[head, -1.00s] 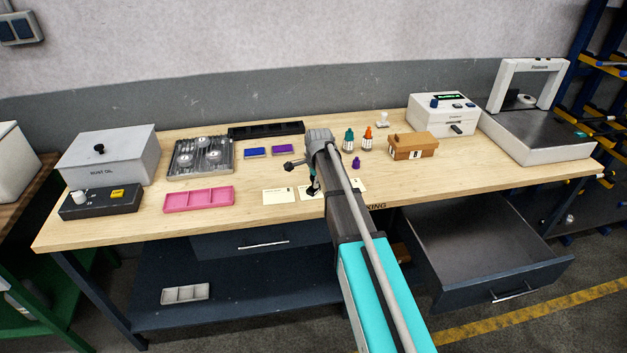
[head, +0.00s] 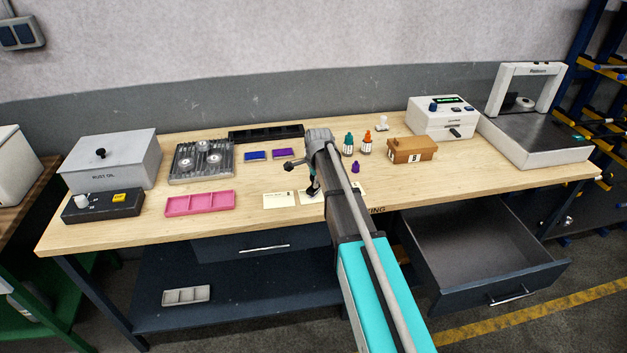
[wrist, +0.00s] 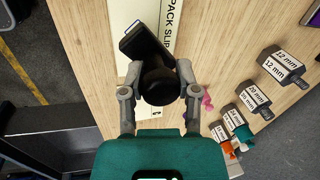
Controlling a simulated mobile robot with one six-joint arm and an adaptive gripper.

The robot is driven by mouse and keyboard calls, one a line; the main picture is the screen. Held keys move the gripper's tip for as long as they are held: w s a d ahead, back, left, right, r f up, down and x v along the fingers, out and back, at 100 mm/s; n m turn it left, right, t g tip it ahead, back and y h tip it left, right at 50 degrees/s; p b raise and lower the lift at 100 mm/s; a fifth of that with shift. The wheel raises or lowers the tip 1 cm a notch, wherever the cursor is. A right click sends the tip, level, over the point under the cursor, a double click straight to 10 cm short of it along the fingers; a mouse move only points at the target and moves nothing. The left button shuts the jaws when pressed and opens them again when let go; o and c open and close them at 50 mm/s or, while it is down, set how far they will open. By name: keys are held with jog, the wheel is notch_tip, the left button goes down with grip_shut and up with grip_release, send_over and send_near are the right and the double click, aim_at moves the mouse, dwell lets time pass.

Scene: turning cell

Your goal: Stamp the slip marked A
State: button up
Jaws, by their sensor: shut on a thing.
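My gripper (wrist: 158,92) is shut on a black stamp (wrist: 146,44) with a round knob, which sits between the fingers. In the wrist view the stamp is over a pale slip (wrist: 125,12) printed "PACK SLIP" and covers part of it. I cannot tell whether it touches the paper. In the head view my gripper (head: 312,186) is above the middle slip, and my arm hides part of the slips. A left slip (head: 280,200) lies clear, and a right slip (head: 358,188) shows beside my arm. The slips' letters are not readable.
A blue pad (head: 257,155) and a purple pad (head: 283,153) lie behind the slips. A pink tray (head: 200,203) is at left. Small bottles (head: 366,145) and a brown box (head: 412,150) stand at right. An open drawer (head: 480,245) juts out at front right.

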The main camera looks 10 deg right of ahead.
jog(key=shift+w+p+v, duration=0.2)
jog(key=shift+p+v, duration=0.55)
jog(key=shift+v, duration=0.1)
jog(key=shift+w+p+v, duration=0.15)
jog(key=shift+p+v, duration=0.65)
jog(key=shift+w+p+v, duration=0.2)
jog(key=shift+p+v, duration=0.55)
jog(key=shift+v, duration=0.1)
